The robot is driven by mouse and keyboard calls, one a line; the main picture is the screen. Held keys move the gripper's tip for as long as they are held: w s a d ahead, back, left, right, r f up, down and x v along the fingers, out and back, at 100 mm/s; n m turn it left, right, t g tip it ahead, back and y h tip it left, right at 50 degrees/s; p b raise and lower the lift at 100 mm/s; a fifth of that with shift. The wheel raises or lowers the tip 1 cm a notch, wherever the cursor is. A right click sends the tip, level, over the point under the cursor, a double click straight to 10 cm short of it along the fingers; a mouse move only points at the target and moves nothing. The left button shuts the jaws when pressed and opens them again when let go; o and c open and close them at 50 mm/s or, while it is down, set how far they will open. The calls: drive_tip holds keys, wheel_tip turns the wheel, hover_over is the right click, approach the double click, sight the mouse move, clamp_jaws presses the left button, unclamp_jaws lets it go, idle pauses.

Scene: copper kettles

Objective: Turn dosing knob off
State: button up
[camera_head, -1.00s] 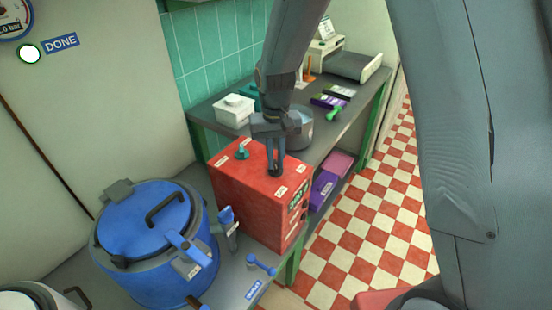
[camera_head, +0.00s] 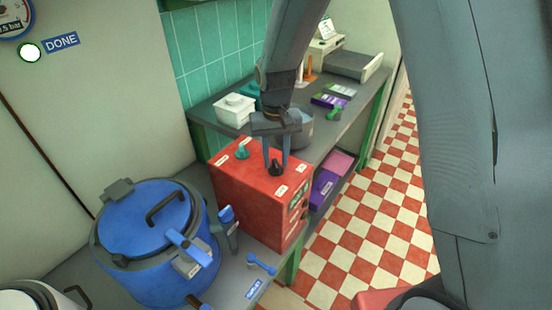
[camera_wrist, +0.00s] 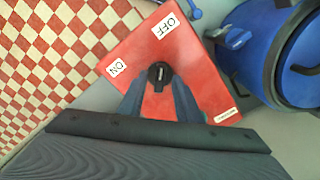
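The red box (camera_head: 262,200) stands on the counter with a black knob (camera_head: 276,168) on its top near the right corner. The knob also shows in the wrist view (camera_wrist: 159,75), between a white ON label (camera_wrist: 117,67) and a white OFF label (camera_wrist: 168,24). I cannot tell clearly which label its pointer faces. My gripper (camera_head: 276,162) points down over the knob. Its fingers are apart, one on either side of the knob, with a visible gap in the wrist view (camera_wrist: 158,88). It holds nothing.
A teal knob (camera_head: 241,152) sits on the same box. A blue kettle (camera_head: 150,240) with a handled lid stands at left, and a blue valve handle (camera_head: 262,264) is in front of the box. A white container (camera_head: 234,110) and a grey pot (camera_head: 302,130) stand behind.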

sight(276, 164)
wheel_tip(276, 164, up, 8)
drive_tip(key=shift+s+f+b, duration=0.1)
drive_tip(key=shift+f+b, duration=0.15)
drive_tip(key=shift+b, duration=0.75)
drive_tip(key=s+d+f+b, duration=0.1)
drive_tip(key=s+d, duration=0.6)
drive_tip(key=d, duration=0.1)
drive_tip(key=s+d+f+m+t, duration=0.1)
drive_tip(key=s+d+f, duration=0.1)
drive_tip(key=s+d, duration=0.5)
drive_tip(key=shift+s+d+f+b, duration=0.3)
drive_tip(key=shift+s+d+b, duration=0.1)
drive_tip(key=shift+s, duration=0.3)
